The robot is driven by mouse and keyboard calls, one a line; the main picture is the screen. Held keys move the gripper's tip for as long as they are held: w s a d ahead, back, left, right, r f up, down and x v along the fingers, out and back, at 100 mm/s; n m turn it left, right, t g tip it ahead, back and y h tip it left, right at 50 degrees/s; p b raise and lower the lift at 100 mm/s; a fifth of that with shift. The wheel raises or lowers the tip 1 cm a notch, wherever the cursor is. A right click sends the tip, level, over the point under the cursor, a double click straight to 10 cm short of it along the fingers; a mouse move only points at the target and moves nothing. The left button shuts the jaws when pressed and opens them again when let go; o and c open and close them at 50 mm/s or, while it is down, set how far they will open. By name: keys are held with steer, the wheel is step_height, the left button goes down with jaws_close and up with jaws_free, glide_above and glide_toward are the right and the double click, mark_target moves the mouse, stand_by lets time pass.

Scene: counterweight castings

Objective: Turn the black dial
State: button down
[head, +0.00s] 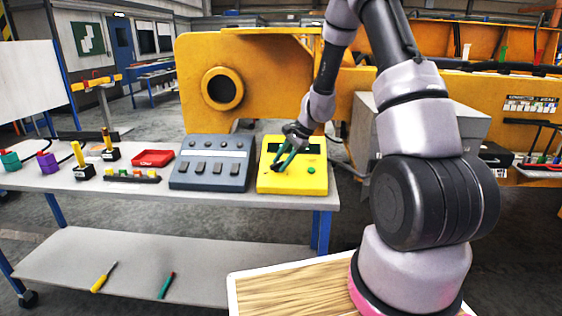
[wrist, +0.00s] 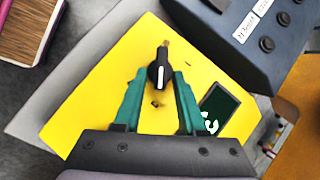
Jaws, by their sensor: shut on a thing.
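The black dial (wrist: 158,72) is a small knob with a white pointer mark, on the face of the yellow panel (wrist: 95,95). In the wrist view my gripper (wrist: 159,80) has its two green fingers on either side of the dial, shut on it. In the head view my gripper (head: 280,167) reaches down onto the yellow panel (head: 315,185), and the dial is hard to make out between the fingertips. A green button (head: 311,170) and a dark display (wrist: 220,108) are also on the panel.
A grey-blue control box (head: 210,164) with several switches stands left of the yellow panel. A red tray (head: 153,158) and several small tools lie farther left on the grey table (head: 120,196). A large yellow casting (head: 260,80) stands behind.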

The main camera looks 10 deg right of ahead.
steer(key=shift+m+t, duration=0.4)
steer(key=shift+m, duration=0.1)
steer(key=c, duration=0.8)
jaws_free()
steer(key=shift+c, duration=0.2)
steer(key=v, duration=1)
steer(key=shift+d+r, duration=0.25)
steer(key=shift+d, duration=0.1)
steer(key=shift+s, duration=0.15)
